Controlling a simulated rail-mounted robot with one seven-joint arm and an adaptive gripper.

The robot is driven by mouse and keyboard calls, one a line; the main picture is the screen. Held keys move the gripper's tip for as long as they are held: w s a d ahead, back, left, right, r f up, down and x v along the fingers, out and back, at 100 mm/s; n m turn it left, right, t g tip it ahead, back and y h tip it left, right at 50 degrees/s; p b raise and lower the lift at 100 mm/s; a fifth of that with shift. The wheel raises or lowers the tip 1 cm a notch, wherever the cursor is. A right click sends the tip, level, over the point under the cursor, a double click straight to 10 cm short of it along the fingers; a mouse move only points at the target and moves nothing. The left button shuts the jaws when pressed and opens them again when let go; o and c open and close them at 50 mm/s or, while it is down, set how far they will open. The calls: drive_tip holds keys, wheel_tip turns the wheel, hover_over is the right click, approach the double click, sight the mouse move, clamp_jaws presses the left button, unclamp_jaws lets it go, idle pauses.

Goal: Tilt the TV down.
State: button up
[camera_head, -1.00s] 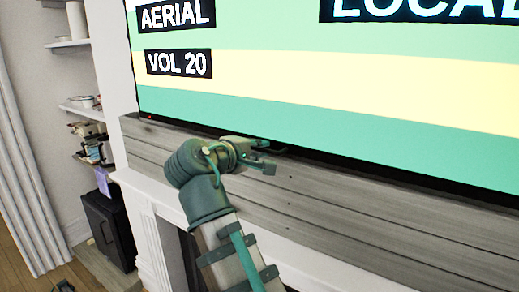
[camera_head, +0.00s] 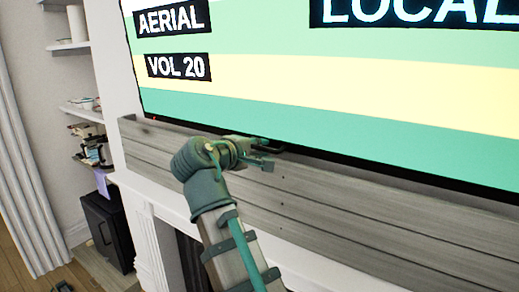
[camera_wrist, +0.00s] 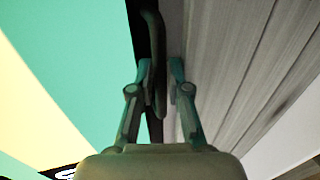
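The TV (camera_head: 300,105) hangs on the wall with a bright green and yellow picture on its screen. Its top leans out toward me. A thin dark handle (camera_wrist: 157,60) hangs at its lower edge, and a small part of it shows in the head view (camera_head: 276,150). My gripper (camera_head: 266,154) is at this handle, below the screen. In the wrist view my gripper (camera_wrist: 160,72) has one finger on each side of the handle, closed in on it with little room left. The exact contact is hard to see.
A grey wooden mantel (camera_head: 350,225) runs just below the TV, close to my gripper. A white fireplace surround (camera_head: 150,215) stands beneath it. Shelves (camera_head: 85,113) with small objects and a black box (camera_head: 108,230) are at the left.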

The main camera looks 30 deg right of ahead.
drive_tip(key=shift+o, duration=1.3)
drive_tip(key=shift+a, duration=0.1)
drive_tip(key=v, duration=0.8)
